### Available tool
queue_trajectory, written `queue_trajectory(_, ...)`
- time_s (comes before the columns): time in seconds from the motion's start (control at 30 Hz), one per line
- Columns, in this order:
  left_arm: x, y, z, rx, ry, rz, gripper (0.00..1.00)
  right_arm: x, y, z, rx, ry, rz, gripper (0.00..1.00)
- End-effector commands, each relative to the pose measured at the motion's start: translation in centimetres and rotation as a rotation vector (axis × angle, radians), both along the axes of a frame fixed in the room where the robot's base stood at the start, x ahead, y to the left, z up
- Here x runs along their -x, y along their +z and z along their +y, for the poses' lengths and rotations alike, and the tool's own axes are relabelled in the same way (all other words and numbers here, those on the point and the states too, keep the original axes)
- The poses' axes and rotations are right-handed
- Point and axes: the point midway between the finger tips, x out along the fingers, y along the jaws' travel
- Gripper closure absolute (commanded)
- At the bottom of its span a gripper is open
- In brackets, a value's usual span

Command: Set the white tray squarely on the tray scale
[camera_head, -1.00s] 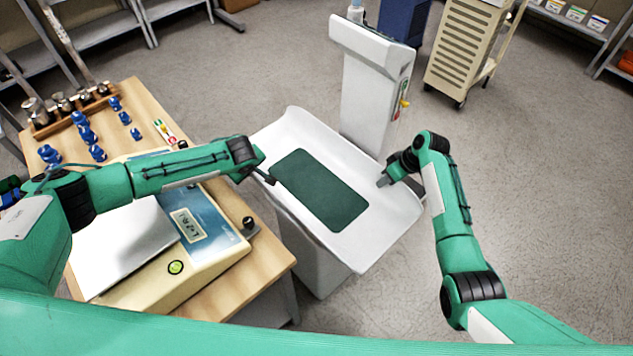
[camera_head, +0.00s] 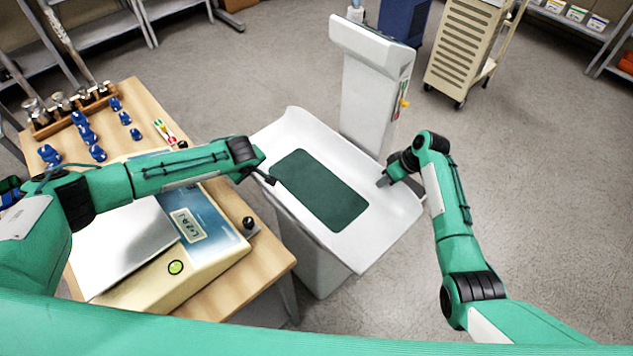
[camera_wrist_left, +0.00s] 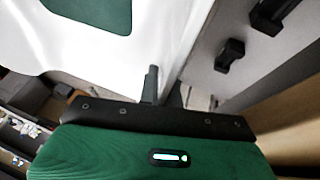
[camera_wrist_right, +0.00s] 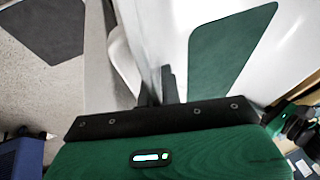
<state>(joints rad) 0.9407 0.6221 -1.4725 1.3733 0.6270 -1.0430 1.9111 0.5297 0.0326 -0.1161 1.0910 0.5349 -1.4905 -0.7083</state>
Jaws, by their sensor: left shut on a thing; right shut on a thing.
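The white tray (camera_head: 387,222), with a dark green mat (camera_head: 320,190) on its floor, is in the middle of the head view. A white pedestal body (camera_head: 312,252) stands below it; I cannot tell whether the tray touches it. My left gripper (camera_head: 270,180) is shut on the tray's left rim. My right gripper (camera_head: 383,183) is shut on its right rim. The left wrist view shows the rim of the tray (camera_wrist_left: 105,58) at the left fingers (camera_wrist_left: 160,85). The right wrist view shows the tray (camera_wrist_right: 180,75) at the right fingers (camera_wrist_right: 156,82).
A beige bench scale (camera_head: 225,253) with a metal plate and blue display panel is on the wooden table (camera_head: 262,262) at left. Several blue weights (camera_head: 88,135) stand behind it. A white column (camera_head: 368,95) rises behind the tray. A beige cart (camera_head: 463,45) is further back. Floor at right is clear.

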Motion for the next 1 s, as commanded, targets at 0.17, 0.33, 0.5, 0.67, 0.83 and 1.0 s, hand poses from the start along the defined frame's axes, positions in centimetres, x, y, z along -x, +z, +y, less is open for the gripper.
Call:
queue_trajectory(0.17, 0.0, 0.3, 0.1, 0.000, 0.001, -0.001, 1.00, 0.0, 0.4, 0.0, -0.001, 0.000, -0.002, 1.00)
queue_trajectory(0.33, 0.0, 1.2, 0.1, -0.001, 0.001, -0.001, 1.00, -0.1, 1.3, 0.0, -0.001, 0.000, -0.002, 1.00)
queue_trajectory(0.5, 0.0, 2.6, 0.1, -0.001, 0.001, -0.001, 1.00, -0.1, 2.7, 0.0, -0.001, 0.000, -0.002, 1.00)
queue_trajectory(0.67, 0.0, 4.0, 0.1, -0.001, 0.001, -0.001, 1.00, -0.1, 4.1, 0.0, -0.001, 0.000, -0.002, 1.00)
queue_trajectory(0.83, 0.0, 4.9, 0.1, -0.002, 0.002, -0.001, 1.00, -0.1, 5.0, 0.0, -0.001, 0.000, -0.002, 1.00)
queue_trajectory(1.0, 0.0, 5.1, 0.1, -0.002, 0.001, -0.001, 1.00, -0.1, 5.2, 0.0, -0.001, 0.000, -0.002, 1.00)
